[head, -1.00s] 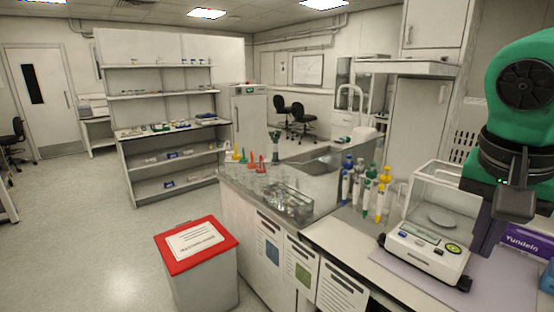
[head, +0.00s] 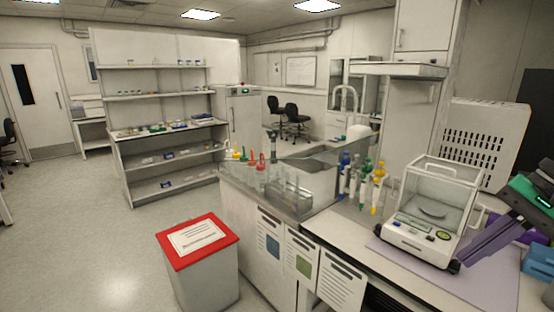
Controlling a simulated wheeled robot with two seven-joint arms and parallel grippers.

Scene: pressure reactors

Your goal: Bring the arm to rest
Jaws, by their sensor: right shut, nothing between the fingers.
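My right gripper (head: 468,257) reaches in from the right edge, with a green and dark body and long purple-grey fingers. The fingers point down and left, shut and empty. Their tips are beside the lower right corner of the glass-walled balance (head: 432,212) in the picture; I cannot tell whether they touch it. Most of my right arm is outside the frame. My left gripper is not in view.
The balance stands on a lilac mat (head: 395,250) on the bench. A red-lidded bin (head: 197,241) stands on the floor. A blue item (head: 538,262) lies at the right edge.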

